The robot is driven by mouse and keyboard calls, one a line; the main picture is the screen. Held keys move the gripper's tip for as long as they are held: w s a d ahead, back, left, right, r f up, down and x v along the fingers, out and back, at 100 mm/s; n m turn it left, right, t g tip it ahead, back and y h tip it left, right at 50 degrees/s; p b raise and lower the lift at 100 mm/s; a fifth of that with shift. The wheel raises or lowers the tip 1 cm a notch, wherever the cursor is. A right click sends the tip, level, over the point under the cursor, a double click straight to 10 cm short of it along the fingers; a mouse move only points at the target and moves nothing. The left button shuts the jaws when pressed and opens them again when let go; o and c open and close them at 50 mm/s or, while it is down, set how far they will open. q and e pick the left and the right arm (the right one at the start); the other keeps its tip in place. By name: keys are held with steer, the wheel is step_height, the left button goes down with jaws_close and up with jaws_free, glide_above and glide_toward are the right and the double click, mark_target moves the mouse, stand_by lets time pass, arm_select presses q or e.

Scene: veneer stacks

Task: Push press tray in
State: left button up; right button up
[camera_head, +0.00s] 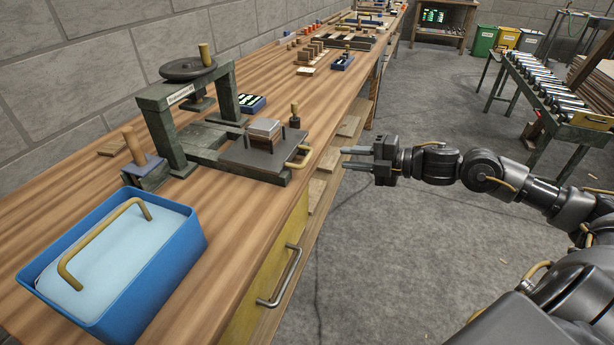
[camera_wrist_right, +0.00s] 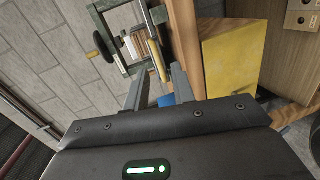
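The press (camera_head: 185,110) is a dark green frame with a handwheel (camera_head: 188,68), standing on the wooden bench. Its flat dark press tray (camera_head: 248,157) sticks out of the frame toward the bench's front edge, with a small veneer stack (camera_head: 264,129) on top. A brass handle (camera_head: 300,156) is on the tray's outer end. My right gripper (camera_head: 344,158) is open and empty, off the bench edge and a short gap right of the handle. In the right wrist view, the brass handle (camera_wrist_right: 155,59) shows beyond the spread fingers (camera_wrist_right: 160,71). My left gripper is not in view.
A blue bin (camera_head: 165,265) with a brass-coloured handle stands at the near left of the bench (camera_head: 225,225). A small peg-topped block (camera_head: 295,115) stands beside the tray. A yellow drawer front (camera_head: 265,260) with a metal handle is below the bench edge. The floor (camera_head: 420,250) beside the bench is clear.

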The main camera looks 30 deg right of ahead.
mark_target(307, 157)
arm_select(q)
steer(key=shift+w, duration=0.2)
arm_select(e)
steer(key=shift+s+a+r+n+g+y, duration=0.2)
steer(key=shift+s+a+r+n, duration=0.15)
steer(key=shift+a, duration=0.15)
steer(key=shift+s+a+r+n+g+y, duration=0.1)
steer(key=shift+s+a+r+n+y, duration=0.1)
steer(key=shift+s+a+n, duration=0.2)
steer(key=shift+w+a, duration=0.1)
steer(key=shift+w, duration=0.05)
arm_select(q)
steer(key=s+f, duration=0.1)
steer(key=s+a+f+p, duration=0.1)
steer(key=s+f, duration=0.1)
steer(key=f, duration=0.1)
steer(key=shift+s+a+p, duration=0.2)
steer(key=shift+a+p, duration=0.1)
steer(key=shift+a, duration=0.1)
arm_select(e)
steer(key=x, duration=1)
steer(key=shift+w+a+f, duration=0.2)
jaws_close()
